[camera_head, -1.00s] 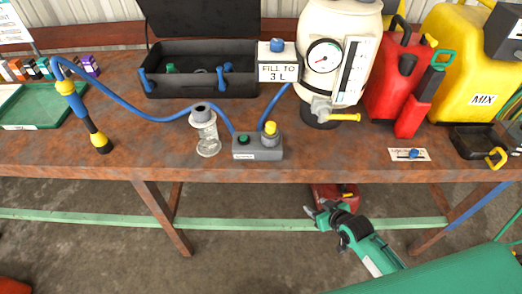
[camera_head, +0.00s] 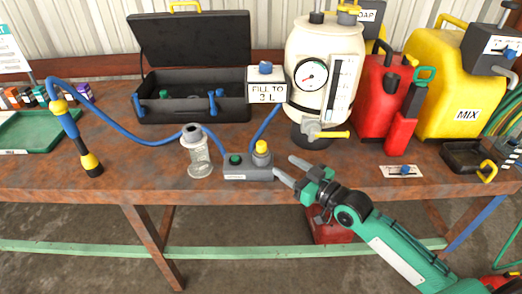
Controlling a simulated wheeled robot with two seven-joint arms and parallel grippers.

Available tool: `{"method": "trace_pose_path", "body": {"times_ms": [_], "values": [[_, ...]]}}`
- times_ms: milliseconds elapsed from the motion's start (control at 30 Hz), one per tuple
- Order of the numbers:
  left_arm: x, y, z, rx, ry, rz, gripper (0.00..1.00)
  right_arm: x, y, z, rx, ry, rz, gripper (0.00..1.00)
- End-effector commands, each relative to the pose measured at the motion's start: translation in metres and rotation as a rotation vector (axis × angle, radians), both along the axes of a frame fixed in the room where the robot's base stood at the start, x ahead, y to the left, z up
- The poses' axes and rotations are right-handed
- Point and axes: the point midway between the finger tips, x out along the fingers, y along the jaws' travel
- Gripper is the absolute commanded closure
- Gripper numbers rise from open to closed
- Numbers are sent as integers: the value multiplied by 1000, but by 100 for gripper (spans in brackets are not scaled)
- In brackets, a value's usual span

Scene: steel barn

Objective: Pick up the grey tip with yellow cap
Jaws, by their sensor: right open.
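The grey tip with yellow cap (camera_head: 261,153) stands upright at the right end of a small grey base block (camera_head: 236,173) near the table's front edge. A dark green knob (camera_head: 235,159) sits on the same block, left of the tip. My right gripper (camera_head: 283,169) is open and empty, just right of the block, with its fingers pointing left. One finger is close to the block's right end; I cannot tell whether it touches. The other finger is farther back on the table side. My left gripper is not in view.
A clear glass cylinder (camera_head: 198,158) stands left of the block. A white tank (camera_head: 325,70) with a gauge and tap is behind my right gripper. A blue hose wand (camera_head: 75,140) is at left. Red (camera_head: 381,97) and yellow (camera_head: 450,85) cans stand at right.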

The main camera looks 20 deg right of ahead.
Motion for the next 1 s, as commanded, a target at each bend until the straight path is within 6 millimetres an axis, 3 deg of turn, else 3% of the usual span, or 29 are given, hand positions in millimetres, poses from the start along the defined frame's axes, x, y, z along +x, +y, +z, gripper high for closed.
{"method": "trace_pose_path", "body": {"times_ms": [300,667,833,1000], "values": [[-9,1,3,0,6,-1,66,43,23,2,1,0,-2,50],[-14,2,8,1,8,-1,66,68,34,7,1,0,-1,50],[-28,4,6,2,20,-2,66,89,44,7,1,0,-1,50],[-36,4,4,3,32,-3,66,98,50,6,0,1,0,50]]}}
